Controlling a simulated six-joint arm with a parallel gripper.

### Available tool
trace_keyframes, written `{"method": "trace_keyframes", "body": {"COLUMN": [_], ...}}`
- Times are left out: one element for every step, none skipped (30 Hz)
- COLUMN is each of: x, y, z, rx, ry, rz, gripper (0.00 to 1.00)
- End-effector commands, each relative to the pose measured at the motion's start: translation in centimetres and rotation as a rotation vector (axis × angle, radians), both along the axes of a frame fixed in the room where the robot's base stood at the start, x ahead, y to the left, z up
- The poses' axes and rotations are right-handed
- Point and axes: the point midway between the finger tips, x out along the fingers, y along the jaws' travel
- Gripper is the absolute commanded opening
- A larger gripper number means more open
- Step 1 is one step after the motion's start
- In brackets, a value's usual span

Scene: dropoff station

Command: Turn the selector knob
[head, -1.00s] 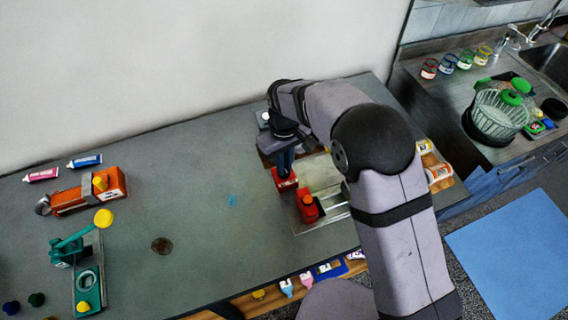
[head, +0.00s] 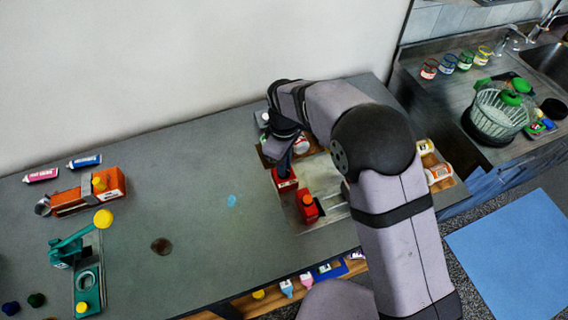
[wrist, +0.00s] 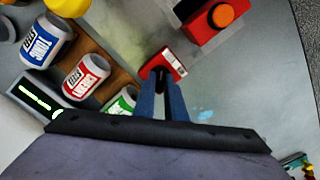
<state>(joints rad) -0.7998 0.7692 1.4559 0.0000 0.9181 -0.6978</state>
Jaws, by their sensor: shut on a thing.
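The selector is a small red box with a white label (head: 286,184), on the near left part of the workstation in the head view. In the wrist view the red selector box (wrist: 174,62) lies just beyond my fingertips. My gripper (wrist: 161,80) points down at it, its two blue fingers close together and shut on the dark knob on its top. The knob is mostly hidden by the fingers, so its exact angle cannot be read. In the head view my gripper (head: 285,170) stands right above the box.
A red box with an orange button (head: 308,207) stands close beside the selector; it also shows in the wrist view (wrist: 203,27). Several cans, including a red-labelled one (wrist: 86,77), stand on a wooden rack beside a green-lit display (wrist: 40,96). Open grey tabletop (head: 200,160) lies left.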

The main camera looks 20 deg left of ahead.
Motion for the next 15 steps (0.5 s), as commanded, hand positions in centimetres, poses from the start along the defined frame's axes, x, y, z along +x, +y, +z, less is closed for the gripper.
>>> {"method": "trace_keyframes", "body": {"x": [0.15, 0.15, 0.15, 0.15, 0.15, 0.15, 0.15, 0.15, 0.15, 0.16, 0.15, 0.13, 0.11, 0.10, 0.08], "y": [0.22, 0.22, 0.23, 0.23, 0.23, 0.24, 0.24, 0.25, 0.25, 0.25, 0.23, 0.21, 0.19, 0.17, 0.15], "z": [0.24, 0.24, 0.24, 0.25, 0.25, 0.25, 0.25, 0.25, 0.25, 0.25, 0.24, 0.21, 0.19, 0.17, 0.15], "rx": [0.007, 0.007, 0.007, 0.007, 0.007, 0.007, 0.007, 0.007, 0.008, 0.007, 0.007, 0.006, 0.006, 0.005, 0.004], "ry": [-0.005, -0.005, -0.005, -0.005, -0.005, -0.006, -0.006, -0.006, -0.007, -0.006, -0.006, -0.005, -0.004, -0.004, -0.004], "rz": [0.004, 0.004, 0.004, 0.004, 0.004, 0.004, 0.004, 0.004, 0.004, 0.004, 0.004, 0.004, 0.003, 0.003, 0.003], "gripper": [0.00, 0.00, 0.00, 0.00, 0.00, 0.00, 0.00, 0.00, 0.18, 0.25, 0.30, 0.30, 0.30, 0.30, 0.30]}}
